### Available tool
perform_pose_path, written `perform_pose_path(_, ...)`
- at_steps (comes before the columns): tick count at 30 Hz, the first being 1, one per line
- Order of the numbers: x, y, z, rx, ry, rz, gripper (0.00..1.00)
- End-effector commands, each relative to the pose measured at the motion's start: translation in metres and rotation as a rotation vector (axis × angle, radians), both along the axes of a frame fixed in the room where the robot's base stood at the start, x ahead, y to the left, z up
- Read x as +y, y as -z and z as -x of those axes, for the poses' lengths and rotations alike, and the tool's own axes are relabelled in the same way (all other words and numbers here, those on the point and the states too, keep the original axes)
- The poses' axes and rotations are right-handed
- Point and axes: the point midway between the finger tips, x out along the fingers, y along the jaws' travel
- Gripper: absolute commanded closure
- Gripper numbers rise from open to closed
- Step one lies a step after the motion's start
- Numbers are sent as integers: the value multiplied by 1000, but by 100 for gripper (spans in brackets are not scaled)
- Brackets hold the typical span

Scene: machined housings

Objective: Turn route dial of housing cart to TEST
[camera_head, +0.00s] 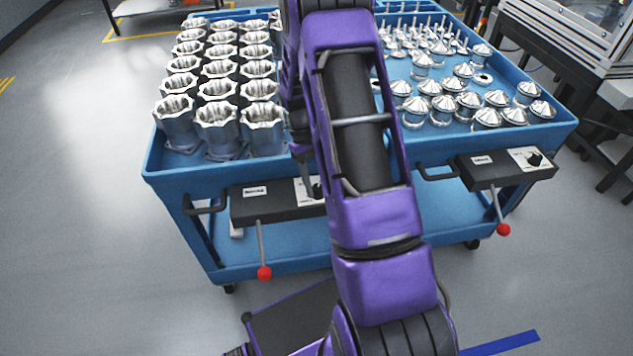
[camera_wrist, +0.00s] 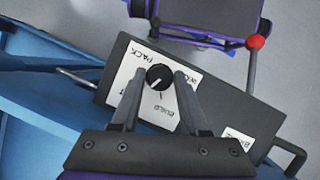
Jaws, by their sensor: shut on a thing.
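In the wrist view, the round black route dial (camera_wrist: 159,77) with a white pointer mark sits on a white label plate (camera_wrist: 148,98) on a dark control box (camera_wrist: 222,104). My gripper (camera_wrist: 160,74) is shut on the dial, one finger on each side. The mark points to the lower left of the picture. PACK and BUILD are readable on the plate; other lettering is partly hidden by the fingers. In the head view, the left control box (camera_head: 275,202) is on the front of the blue cart (camera_head: 168,170), and my arm hides most of the dial area.
A lever with a red knob (camera_head: 264,273) hangs from the left box. A second box (camera_head: 505,168) with its own dial and red-knobbed lever (camera_head: 503,229) is at the right. Metal housings (camera_head: 217,125) and cone-topped parts (camera_head: 487,118) fill the top. Floor is clear at left.

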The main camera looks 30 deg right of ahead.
Motion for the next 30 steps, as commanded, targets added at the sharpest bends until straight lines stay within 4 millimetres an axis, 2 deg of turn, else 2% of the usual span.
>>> perform_pose_path(9, -1, -1, -1, -2, 87, 1, 100)
perform_pose_path(23, -1, -1, -1, -3, 95, 0, 100)
perform_pose_path(24, -1, -1, -1, -3, 95, 0, 48)
perform_pose_path(28, -1, 0, -1, -2, 95, 0, 26)
perform_pose_path(30, -1, 0, -1, -2, 95, 0, 26)
